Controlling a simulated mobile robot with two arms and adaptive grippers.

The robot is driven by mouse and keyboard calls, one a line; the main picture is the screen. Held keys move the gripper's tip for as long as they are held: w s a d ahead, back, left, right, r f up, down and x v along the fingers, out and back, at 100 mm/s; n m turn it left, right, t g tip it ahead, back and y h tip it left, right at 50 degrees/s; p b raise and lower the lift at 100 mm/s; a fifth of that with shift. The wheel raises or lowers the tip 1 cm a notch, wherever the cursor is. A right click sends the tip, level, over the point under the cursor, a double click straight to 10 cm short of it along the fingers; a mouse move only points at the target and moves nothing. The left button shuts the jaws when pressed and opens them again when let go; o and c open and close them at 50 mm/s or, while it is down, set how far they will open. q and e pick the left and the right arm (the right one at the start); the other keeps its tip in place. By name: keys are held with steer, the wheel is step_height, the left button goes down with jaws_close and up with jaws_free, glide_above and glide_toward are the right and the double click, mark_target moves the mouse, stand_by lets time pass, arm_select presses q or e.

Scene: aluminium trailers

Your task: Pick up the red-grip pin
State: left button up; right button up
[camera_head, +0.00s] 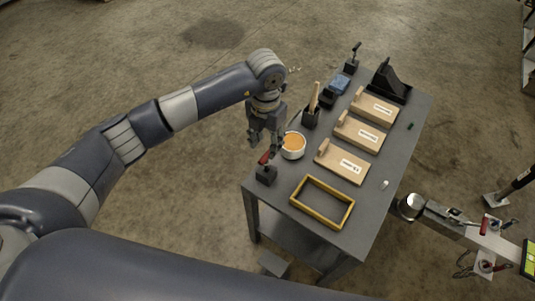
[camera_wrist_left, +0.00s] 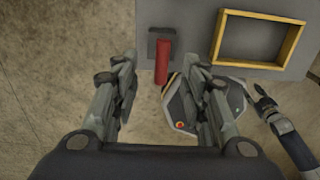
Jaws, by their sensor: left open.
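The red-grip pin (camera_head: 264,157) stands in a small black block (camera_head: 266,176) at the near left corner of the grey table (camera_head: 387,187). In the left wrist view the red grip (camera_wrist_left: 162,62) shows between and beyond the fingertips, beside the yellow frame. My left gripper (camera_head: 266,142) hangs just above and behind the pin in the head view, pointing down. It is open and empty, and its two fingers (camera_wrist_left: 160,75) are apart on either side of the grip's line. I cannot tell whether a finger touches the pin. My right gripper is not clearly seen.
A yellow frame (camera_head: 322,225) lies near the table's front. A white pot with orange contents (camera_head: 293,151) stands close to the gripper. A trailer part (camera_head: 455,222) lies right.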

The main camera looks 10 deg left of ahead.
mark_target(266, 155)
arm_select(q)
steer(key=shift+f, duration=0.95)
steer(key=f, duration=0.3)
steer(key=f+p, duration=0.1)
steer(key=shift+s+f, duration=0.15)
steer(key=shift+s, duration=0.1)
steer(key=shift+w+f, duration=0.1)
steer(key=shift+f, duration=0.4)
steer(key=c, duration=0.3)
jaws_close()
arm_select(e)
steer(key=shift+w+a+r, duration=0.3)
steer(key=shift+w+r, duration=0.15)
steer(key=shift+r, duration=0.2)
